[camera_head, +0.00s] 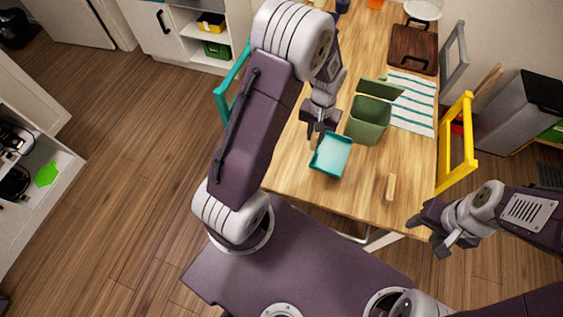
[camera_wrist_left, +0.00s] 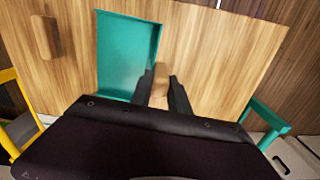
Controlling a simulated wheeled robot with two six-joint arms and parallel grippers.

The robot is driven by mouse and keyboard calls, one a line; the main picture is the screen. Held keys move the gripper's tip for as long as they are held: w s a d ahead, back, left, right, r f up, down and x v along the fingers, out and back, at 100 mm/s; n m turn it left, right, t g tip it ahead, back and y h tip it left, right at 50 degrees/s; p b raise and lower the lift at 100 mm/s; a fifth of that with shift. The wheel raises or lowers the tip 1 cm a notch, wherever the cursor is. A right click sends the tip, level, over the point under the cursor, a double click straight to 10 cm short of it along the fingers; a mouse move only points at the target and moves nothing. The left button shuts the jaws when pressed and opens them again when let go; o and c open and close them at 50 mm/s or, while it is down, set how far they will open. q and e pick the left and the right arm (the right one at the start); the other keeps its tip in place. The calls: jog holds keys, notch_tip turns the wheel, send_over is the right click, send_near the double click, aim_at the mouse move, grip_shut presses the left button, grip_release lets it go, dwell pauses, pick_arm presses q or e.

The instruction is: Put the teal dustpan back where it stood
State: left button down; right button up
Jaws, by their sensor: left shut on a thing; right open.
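The teal dustpan (camera_head: 331,156) is over the near part of the wooden table, beside the green bin; I cannot tell whether it touches the tabletop. In the left wrist view the dustpan (camera_wrist_left: 128,52) extends beyond my fingers with its open tray showing. My left gripper (camera_head: 318,132) is shut on the dustpan at its handle end; a wood-coloured piece shows between the fingers (camera_wrist_left: 161,88) in the wrist view. My right gripper (camera_head: 440,236) is open and empty, off the table's near right corner.
A green bin (camera_head: 368,120) with its lid open stands right of the dustpan. A small wooden block (camera_head: 390,187) lies near the front edge. A striped cloth (camera_head: 411,104) and dark board (camera_head: 413,48) lie farther back. A yellow chair (camera_head: 470,145) and teal chair (camera_head: 221,98) flank the table.

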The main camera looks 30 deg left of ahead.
pick_arm(q)
jog(key=f, duration=0.1)
jog(key=w, duration=0.1)
jog(key=f, duration=0.1)
jog(key=shift+w+a+f+n, duration=0.25)
jog(key=shift+a+f+n, duration=0.05)
jog(key=shift+n, duration=0.1)
jog(key=shift+a+f, duration=0.1)
jog(key=shift+a, duration=0.1)
jog(key=shift+s+a, duration=0.15)
jog(key=shift+a, duration=0.05)
jog(key=s+a+f, duration=0.1)
jog(key=a+f, duration=0.2)
jog(key=s+a+f+p, duration=0.1)
jog(key=a+f, duration=0.3)
jog(key=s+a+f+p, duration=0.1)
jog(key=a+f, duration=0.2)
jog(key=shift+a+f, duration=0.25)
jog(key=shift+a, duration=0.1)
jog(key=shift+a+f, duration=0.1)
jog(key=shift+f, duration=0.2)
jog(key=c, duration=1.7)
grip_release()
jog(key=o, duration=0.4)
pick_arm(e)
jog(key=shift+w+a+r, duration=0.2)
jog(key=shift+r, duration=0.45)
